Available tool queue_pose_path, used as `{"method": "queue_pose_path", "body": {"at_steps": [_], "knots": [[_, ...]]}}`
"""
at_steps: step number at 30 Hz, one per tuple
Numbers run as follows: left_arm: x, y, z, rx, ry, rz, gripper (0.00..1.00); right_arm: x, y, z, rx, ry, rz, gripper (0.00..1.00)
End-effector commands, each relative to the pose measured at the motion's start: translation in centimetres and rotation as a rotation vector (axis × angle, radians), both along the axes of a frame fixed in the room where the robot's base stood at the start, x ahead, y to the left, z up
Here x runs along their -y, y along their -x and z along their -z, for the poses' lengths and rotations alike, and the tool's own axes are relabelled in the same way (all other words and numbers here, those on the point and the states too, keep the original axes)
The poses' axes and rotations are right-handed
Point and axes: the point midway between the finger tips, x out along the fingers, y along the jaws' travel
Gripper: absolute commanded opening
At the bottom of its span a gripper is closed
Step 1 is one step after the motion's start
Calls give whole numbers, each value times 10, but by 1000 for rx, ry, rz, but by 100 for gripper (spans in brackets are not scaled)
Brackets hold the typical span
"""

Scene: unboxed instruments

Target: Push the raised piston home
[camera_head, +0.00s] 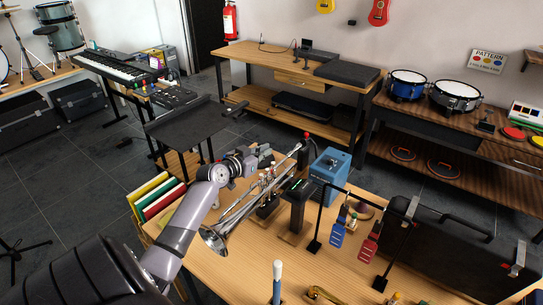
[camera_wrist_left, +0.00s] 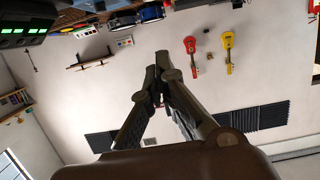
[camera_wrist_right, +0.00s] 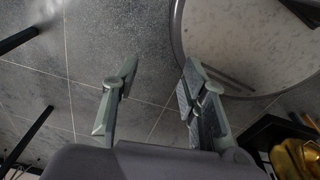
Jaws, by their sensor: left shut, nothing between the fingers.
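A silver trumpet (camera_head: 238,214) is held above the wooden table, its bell toward the front left and its far end toward the back right. Its valve group (camera_head: 268,180) is at mid-length. It is too small and crowded to tell which piston is raised. My left gripper (camera_head: 264,157) is just behind and above the valves, partly blending with them; I cannot tell if it touches. In the left wrist view its fingers (camera_wrist_left: 159,63) meet with nothing between them. My right gripper (camera_wrist_right: 158,78) shows only in its wrist view, open and empty over the floor.
A blue box (camera_head: 331,170) and a dark upright device (camera_head: 297,208) stand right of the trumpet. A black frame with blue (camera_head: 337,233) and red (camera_head: 370,248) hanging pieces is further right. A white-tipped stick (camera_head: 277,279) stands at the front.

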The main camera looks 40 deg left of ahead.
Motion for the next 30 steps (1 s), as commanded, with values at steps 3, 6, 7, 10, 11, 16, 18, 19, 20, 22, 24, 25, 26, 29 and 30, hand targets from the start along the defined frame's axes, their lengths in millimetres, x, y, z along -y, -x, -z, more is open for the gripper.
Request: {"method": "queue_pose_path", "body": {"at_steps": [3,6,7,10,11,16,18,19,20,22,24,25,26,29,30], "knots": [[-2,-21,3,0,3,-1,0,-7,5,-6,-6,-8,0,40],[-4,-36,7,0,2,0,0,-16,11,-8,-14,-19,0,40],[-4,-40,8,-1,2,0,0,-19,13,-8,-17,-22,0,40],[-4,-37,30,-5,3,0,0,-25,19,-8,-25,-29,-2,40],[-4,-37,34,-5,2,-1,0,-25,19,-8,-26,-29,-3,40],[-4,-37,47,-2,0,1,0,-23,18,-6,-25,-26,-3,40],[-4,-37,48,-1,0,1,0,-21,17,-6,-24,-24,-4,40],[-4,-37,49,-1,0,0,0,-20,17,-6,-24,-23,-4,40],[-4,-37,49,-1,-1,0,0,-19,17,-6,-23,-22,-4,40],[-4,-37,50,-1,-1,0,0,-18,15,-6,-21,-21,-5,40],[-4,-37,50,-1,-1,0,0,-16,14,-6,-19,-18,-4,40],[-4,-37,50,-1,-1,0,0,-15,14,-6,-19,-17,-4,40],[-4,-37,50,-1,-1,0,0,-14,13,-7,-19,-16,-3,40],[-4,-37,50,-1,-1,0,0,-13,12,-6,-18,-14,-2,40],[-4,-37,51,-1,-2,0,0,-12,12,-5,-18,-15,-1,40]]}}
